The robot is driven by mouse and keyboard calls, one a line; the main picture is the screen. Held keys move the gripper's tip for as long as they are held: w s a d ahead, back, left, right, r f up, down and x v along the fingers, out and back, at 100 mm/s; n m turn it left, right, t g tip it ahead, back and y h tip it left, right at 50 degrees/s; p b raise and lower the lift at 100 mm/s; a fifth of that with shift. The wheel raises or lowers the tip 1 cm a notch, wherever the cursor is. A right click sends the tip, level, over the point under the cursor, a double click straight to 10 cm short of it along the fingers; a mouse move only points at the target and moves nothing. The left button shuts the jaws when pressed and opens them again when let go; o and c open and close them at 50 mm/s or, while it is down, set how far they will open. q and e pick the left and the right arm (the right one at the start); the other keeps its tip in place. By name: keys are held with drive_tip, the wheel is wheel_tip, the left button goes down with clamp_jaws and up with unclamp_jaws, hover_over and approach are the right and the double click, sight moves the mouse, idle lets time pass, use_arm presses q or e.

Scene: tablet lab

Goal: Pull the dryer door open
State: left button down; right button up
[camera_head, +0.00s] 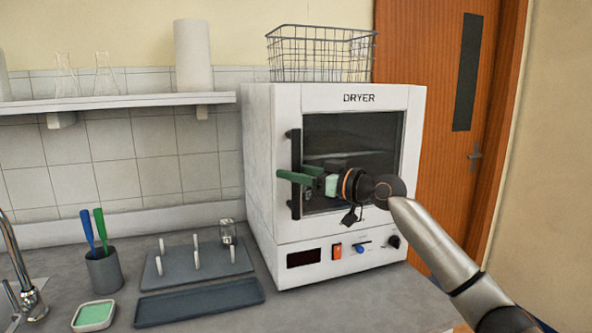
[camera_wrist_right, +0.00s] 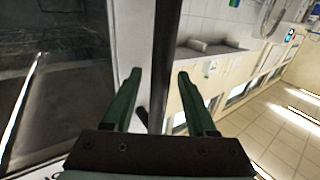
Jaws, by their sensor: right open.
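The white dryer (camera_head: 272,185) stands on the counter. Its door (camera_head: 315,93) looks shut and has a dark glass window (camera_head: 365,130). A black vertical handle (camera_head: 295,150) runs along the door's left side. My right gripper (camera_head: 290,177) reaches across the window to the handle, with its green fingers open. In the right wrist view the dark handle bar (camera_wrist_right: 168,45) passes between the two open fingers (camera_wrist_right: 160,78), with gaps visible on both sides. I cannot tell how deep the bar sits between them. My left gripper is not in view.
A wire basket (camera_head: 320,52) sits on top of the dryer. A peg rack (camera_head: 175,268), a dark tray (camera_head: 200,302) and a cup with two tools (camera_head: 104,270) stand on the counter to the left. The space before the dryer's left side is fairly clear.

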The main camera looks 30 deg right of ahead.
drive_tip(key=shift+c, duration=0.2)
clamp_jaws()
idle(1.1)
